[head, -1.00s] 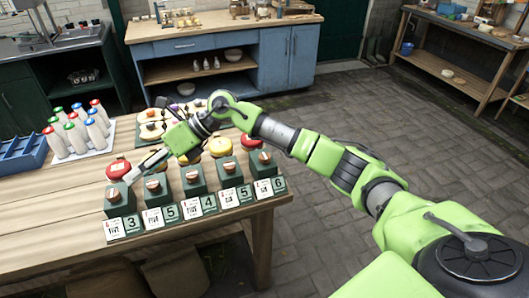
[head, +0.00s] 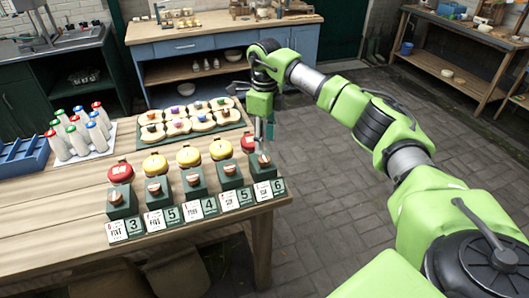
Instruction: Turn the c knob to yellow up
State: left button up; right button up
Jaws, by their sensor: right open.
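The card letters are too small to read, so I cannot tell which knob is c. My right gripper (head: 263,146) points down, open, just above the far right knob; contact is unclear. My left gripper is not in view.
Bottles with coloured caps (head: 80,132) and a blue crate (head: 20,158) are at left. The table's front left is clear.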

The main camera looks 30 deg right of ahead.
aim_at(264, 158)
notch_tip(264, 158, down, 7)
jog(key=shift+r+p, duration=0.2)
jog(key=shift+p, duration=0.5)
jog(key=c, duration=1.1)
